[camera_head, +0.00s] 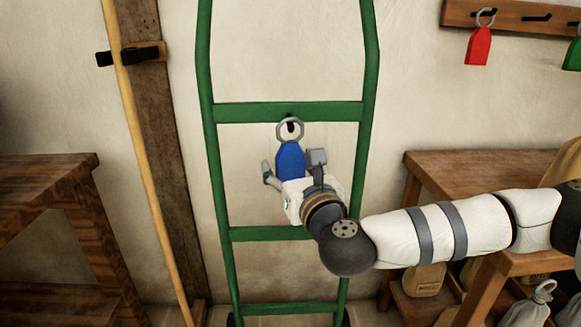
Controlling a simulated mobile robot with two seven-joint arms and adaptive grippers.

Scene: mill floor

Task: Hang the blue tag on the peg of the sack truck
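The blue tag (290,163) is upright in front of the green sack truck (290,112), just below its upper crossbar. The tag's grey ring (279,133) is at the dark peg (291,127) on that crossbar. The peg shows inside the ring, and the ring appears to be around it. My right gripper (291,161) is just below and around the tag, with one finger on each side. The fingers are spread and look apart from the tag. The tag's lower end is hidden by the gripper. My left gripper is not in view.
A wooden rack (510,15) at the upper right holds a red tag (479,46) and a green tag (573,55). A wooden table (440,165) stands at the right, with sacks below. A wooden pole (130,100) leans left of the truck, near another wooden table (45,170).

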